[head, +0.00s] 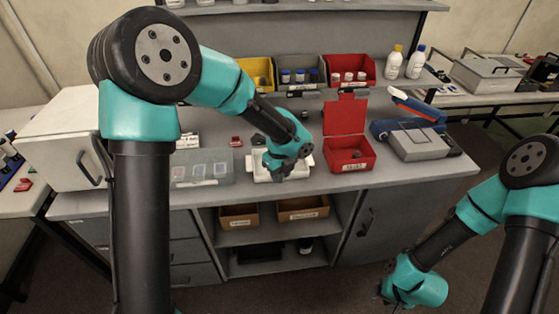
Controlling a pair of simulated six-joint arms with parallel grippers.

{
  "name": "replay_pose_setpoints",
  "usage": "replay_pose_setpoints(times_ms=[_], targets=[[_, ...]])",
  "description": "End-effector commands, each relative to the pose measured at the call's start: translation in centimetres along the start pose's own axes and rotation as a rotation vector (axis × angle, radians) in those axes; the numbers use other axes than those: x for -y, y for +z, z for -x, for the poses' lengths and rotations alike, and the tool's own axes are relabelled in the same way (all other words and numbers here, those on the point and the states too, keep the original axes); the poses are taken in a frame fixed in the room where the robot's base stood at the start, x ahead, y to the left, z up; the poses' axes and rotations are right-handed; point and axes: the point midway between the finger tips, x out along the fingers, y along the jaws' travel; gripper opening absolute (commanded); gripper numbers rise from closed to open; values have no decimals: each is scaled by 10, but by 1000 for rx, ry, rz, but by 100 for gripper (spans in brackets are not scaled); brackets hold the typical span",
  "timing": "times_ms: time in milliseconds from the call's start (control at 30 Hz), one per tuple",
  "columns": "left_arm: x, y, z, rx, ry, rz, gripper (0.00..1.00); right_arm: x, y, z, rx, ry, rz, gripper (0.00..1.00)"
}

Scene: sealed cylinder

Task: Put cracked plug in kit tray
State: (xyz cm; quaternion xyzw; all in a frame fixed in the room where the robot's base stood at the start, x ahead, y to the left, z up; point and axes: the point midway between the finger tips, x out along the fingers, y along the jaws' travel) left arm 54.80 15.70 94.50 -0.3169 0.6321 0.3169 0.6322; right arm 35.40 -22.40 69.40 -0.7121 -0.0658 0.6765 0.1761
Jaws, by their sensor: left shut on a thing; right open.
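My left gripper (278,176) points down over the white tray (262,174) at the middle of the bench. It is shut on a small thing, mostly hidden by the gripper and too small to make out. I cannot tell whether this is the cracked plug, or whether it touches the tray. A grey translucent tray (203,181) with several small cards or packets lies left of the white one. I cannot tell which tray is the kit tray. My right gripper (379,294) is low at the right, off the bench in front, small in view and open.
An open red box (352,168) with its lid up stands right of the white tray. Yellow, grey (299,88) and red bins (349,85) line the back. A blue-and-grey device (417,143) sits at right, a white cabinet (70,150) at left. The front bench edge is mostly clear.

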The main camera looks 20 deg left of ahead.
Motion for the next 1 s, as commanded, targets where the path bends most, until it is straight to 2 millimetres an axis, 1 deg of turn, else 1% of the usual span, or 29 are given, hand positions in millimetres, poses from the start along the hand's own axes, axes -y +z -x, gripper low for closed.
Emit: replay_pose_setpoints(times_ms=[33,200,433,600,867,1000], targets=[[7,9,-2,-1,-1,3,4,0,0,0,0,0,0,43],[28,38,-5,0,-1,3,4,0,0,0,0,0,0,43],[54,71,-9,0,-1,2,4,0,0,0,0,0,0,43],[62,81,-10,0,0,0,4,0,0,0,0,0,0,43],[62,81,-10,0,0,0,4,0,0,0,0,0,0,43],[66,87,-10,0,-1,0,4,0,0,0,0,0,0,43]])
